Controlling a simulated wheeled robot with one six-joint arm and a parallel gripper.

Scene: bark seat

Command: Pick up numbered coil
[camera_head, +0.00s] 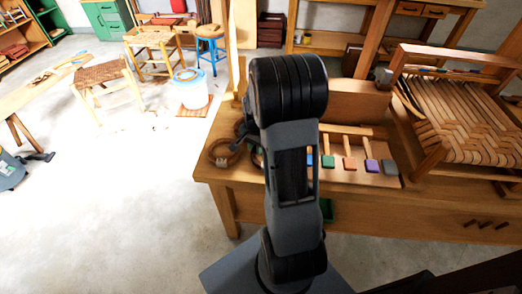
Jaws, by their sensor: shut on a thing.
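A brown ring-shaped coil (213,156) is at the left end of the wooden workbench, with a small pale mark or tag at its lower edge; no number is readable at this size. My gripper (236,146), small and dark, is at the coil's right side and is shut on it. My arm hides part of the gripper. I cannot tell whether the coil touches the bench top. Another dark ring (257,158) shows partly behind my arm.
The workbench (430,209) bears a divided tray with several coloured blocks (349,163) right of my arm. A woven seat frame (465,110) stands at the right. Stools and a white bucket (192,91) are on the floor beyond. The floor at left is mostly clear.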

